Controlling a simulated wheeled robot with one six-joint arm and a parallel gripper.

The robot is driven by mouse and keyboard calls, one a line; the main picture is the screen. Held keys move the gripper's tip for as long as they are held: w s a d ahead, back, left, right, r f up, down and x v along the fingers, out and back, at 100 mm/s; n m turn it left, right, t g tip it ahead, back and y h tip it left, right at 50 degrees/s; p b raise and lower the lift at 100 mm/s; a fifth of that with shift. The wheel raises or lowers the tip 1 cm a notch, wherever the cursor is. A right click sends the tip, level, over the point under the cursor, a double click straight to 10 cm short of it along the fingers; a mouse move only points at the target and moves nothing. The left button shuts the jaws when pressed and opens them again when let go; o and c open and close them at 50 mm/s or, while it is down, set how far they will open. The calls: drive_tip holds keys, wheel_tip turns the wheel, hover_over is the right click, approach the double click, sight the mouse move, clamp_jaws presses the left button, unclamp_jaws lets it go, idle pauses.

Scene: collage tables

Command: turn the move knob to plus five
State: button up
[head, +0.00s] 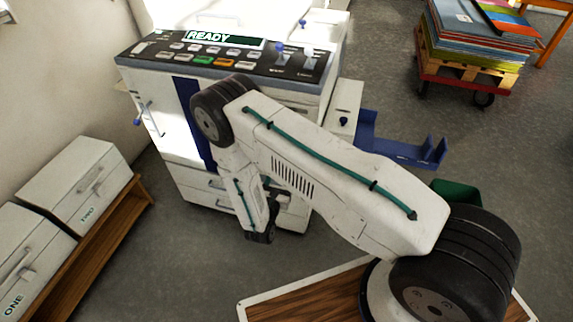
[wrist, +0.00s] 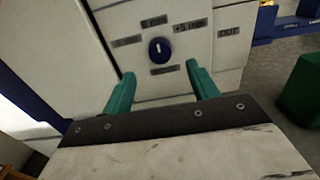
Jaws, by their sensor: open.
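The move knob (wrist: 159,51) is a round dark blue knob on a white panel of the machine, ahead of my gripper in the wrist view. Its short white mark stands nearly upright, towards the label that seems to read 0 mm (wrist: 153,22). The +5 mm label (wrist: 189,25) is to its upper right. Labels to its left and below are too blurred to read. My gripper (wrist: 160,82) is open and empty, its green fingers apart on either side below the knob, not touching it. In the head view my gripper (head: 262,232) hangs low before the machine; I cannot make out this knob there.
The white machine (head: 180,140) has a top panel with a READY display (head: 222,38). A blue bracket (head: 395,148) juts out at its right. A green bin (wrist: 302,88) stands on the right. Drawer boxes (head: 75,185) sit on a low wooden bench at left. A loaded pallet cart (head: 470,75) is behind.

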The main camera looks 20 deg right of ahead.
drive_tip(key=x, duration=0.7)
drive_tip(key=shift+w+d, duration=0.1)
drive_tip(key=shift+d, duration=0.05)
drive_tip(key=shift+c, duration=0.3)
drive_tip(key=c, duration=0.9)
